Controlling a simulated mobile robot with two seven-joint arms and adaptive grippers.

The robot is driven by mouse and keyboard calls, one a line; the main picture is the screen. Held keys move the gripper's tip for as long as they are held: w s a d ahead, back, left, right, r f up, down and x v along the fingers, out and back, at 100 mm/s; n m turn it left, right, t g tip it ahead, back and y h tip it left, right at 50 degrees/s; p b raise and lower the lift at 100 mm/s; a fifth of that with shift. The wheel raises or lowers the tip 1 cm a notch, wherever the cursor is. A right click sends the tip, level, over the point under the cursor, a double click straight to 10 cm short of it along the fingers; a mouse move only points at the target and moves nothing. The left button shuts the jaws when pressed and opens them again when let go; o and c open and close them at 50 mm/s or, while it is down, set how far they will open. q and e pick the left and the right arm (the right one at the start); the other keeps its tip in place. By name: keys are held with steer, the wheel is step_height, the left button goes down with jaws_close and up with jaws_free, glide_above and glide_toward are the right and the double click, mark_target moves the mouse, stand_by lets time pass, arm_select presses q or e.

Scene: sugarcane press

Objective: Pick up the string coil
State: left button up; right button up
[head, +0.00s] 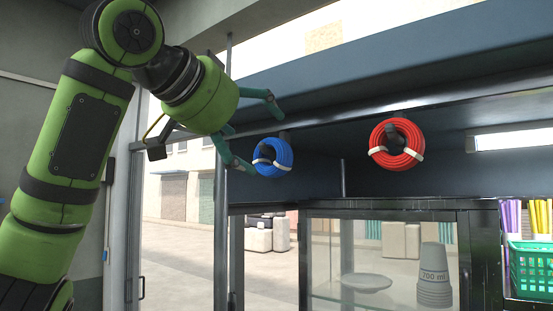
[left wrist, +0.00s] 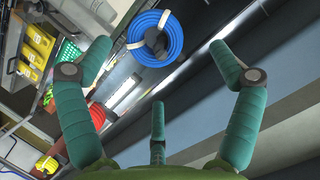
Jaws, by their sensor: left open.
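A blue string coil (head: 284,153) hangs on a dark peg under the overhead beam, near the middle of the head view. A red string coil (head: 413,140) with white ties hangs on another peg to its right. My left gripper (head: 266,142) is raised at the blue coil's left, its teal fingers spread and empty. In the left wrist view the blue coil (left wrist: 177,38) lies ahead, between the open fingertips of the left gripper (left wrist: 160,48). I cannot tell whether any finger touches it. My right gripper is not in view.
The dark overhead beam (head: 400,65) runs above the coils. Below stands a glass case (head: 385,215) with a plate (head: 366,283) and stacked cups (head: 434,275). A green basket (head: 530,265) is at the right. A vertical post (head: 221,230) stands below my left gripper.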

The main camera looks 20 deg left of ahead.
mark_target(263, 144)
arm_select(q)
steer(key=p+x, duration=0.2)
steer(key=shift+r+p, duration=0.2)
steer(key=shift+p, duration=0.15)
steer(key=shift+p+x, duration=0.65)
steer(key=shift+x, duration=0.5)
steer(key=shift+w+d+f, duration=0.2)
steer(key=shift+w+f, duration=0.05)
steer(key=shift+w, duration=0.2)
steer(key=shift+w+d+f, duration=0.25)
steer(key=shift+w+f, duration=0.05)
steer(key=shift+w, duration=0.15)
steer(key=shift+s+a+r, duration=0.1)
steer(key=shift+s, duration=0.15)
steer(key=c, duration=0.7)
steer(key=shift+s, duration=0.15)
steer(key=c, duration=0.3)
steer(key=shift+c, duration=0.2)
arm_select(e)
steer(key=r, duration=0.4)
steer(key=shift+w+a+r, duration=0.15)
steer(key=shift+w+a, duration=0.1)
